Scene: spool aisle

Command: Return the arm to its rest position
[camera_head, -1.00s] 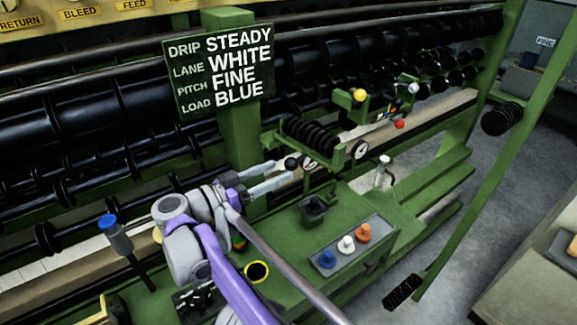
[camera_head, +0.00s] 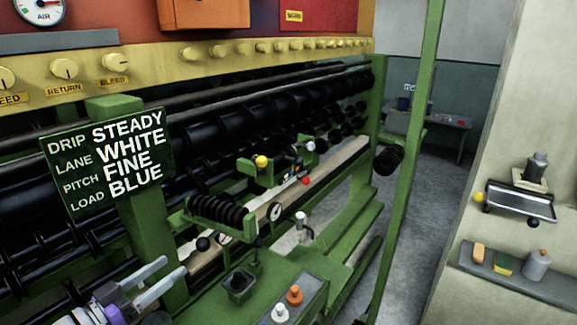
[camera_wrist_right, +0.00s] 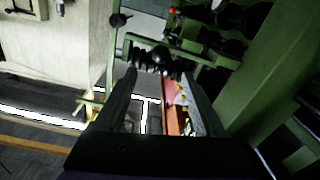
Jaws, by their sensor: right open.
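My right gripper (camera_head: 174,268) is at the lower left of the head view. Its two pale fingers are apart with nothing between them. A black ball knob (camera_head: 203,243) stands just beyond the fingertips, with a small gap. In the right wrist view my gripper's dark fingers (camera_wrist_right: 162,70) are spread, and a black ribbed coil shows past their tips. My left gripper is in neither view.
A green sign (camera_head: 107,160) on a post stands close behind my right arm. A small dark cup (camera_head: 239,284) and a tray with an orange peg (camera_head: 294,295) lie to the right. A ribbed black spring (camera_head: 218,209) is beyond. Grey floor (camera_head: 420,240) is open at right.

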